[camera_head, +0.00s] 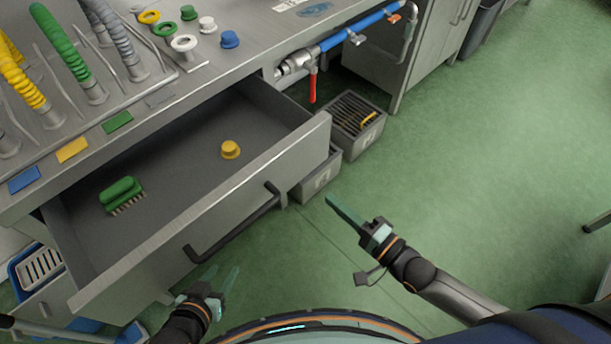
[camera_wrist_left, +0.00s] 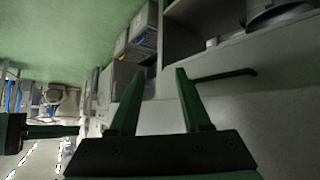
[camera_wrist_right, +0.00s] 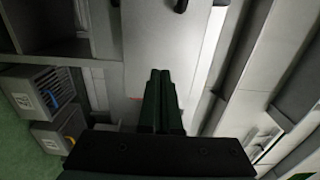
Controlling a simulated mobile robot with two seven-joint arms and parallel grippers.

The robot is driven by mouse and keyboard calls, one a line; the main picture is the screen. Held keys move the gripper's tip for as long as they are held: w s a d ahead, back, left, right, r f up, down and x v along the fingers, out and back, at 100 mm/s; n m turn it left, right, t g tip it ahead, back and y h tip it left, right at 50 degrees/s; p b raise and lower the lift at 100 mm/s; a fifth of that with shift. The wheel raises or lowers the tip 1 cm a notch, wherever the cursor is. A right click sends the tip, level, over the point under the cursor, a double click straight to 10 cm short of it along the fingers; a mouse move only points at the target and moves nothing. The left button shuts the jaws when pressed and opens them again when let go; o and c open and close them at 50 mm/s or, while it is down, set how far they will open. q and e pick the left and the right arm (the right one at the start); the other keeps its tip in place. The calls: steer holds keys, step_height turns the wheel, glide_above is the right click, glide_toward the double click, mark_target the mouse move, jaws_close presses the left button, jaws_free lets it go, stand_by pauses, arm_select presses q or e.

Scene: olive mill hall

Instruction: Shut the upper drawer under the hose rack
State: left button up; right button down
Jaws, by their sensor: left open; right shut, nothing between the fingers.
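The upper drawer (camera_head: 190,235) under the hose rack (camera_head: 110,95) stands pulled well out. Its grey front has a dark bar handle (camera_head: 232,228). Inside lie a green brush (camera_head: 122,194) and a yellow cap (camera_head: 230,150). My left gripper (camera_head: 222,275) is open and empty, in front of the drawer near the handle's left end and apart from it. A dark handle (camera_wrist_left: 225,76) shows right of its fingers in the left wrist view. My right gripper (camera_head: 331,200) is shut and empty, right of the drawer front and apart from it. A grey panel (camera_wrist_right: 165,40) lies ahead in the right wrist view.
Grey crates (camera_head: 356,125) stand on the floor right of the drawer, below a blue pipe (camera_head: 350,27) with a red-handled valve (camera_head: 312,85). A blue crate (camera_head: 38,268) is at the lower left. Coloured caps (camera_head: 230,40) lie on the counter.

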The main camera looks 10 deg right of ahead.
mark_target(294, 169)
steer(key=x, duration=0.9)
steer(key=shift+a+b, duration=0.1)
steer(key=shift+b, duration=0.3)
arm_select(q)
steer(key=shift+s+f, duration=0.35)
steer(key=shift+f, duration=0.25)
arm_select(e)
steer(key=shift+w+a, duration=0.2)
steer(key=shift+w, duration=0.1)
steer(key=shift+w, duration=0.1)
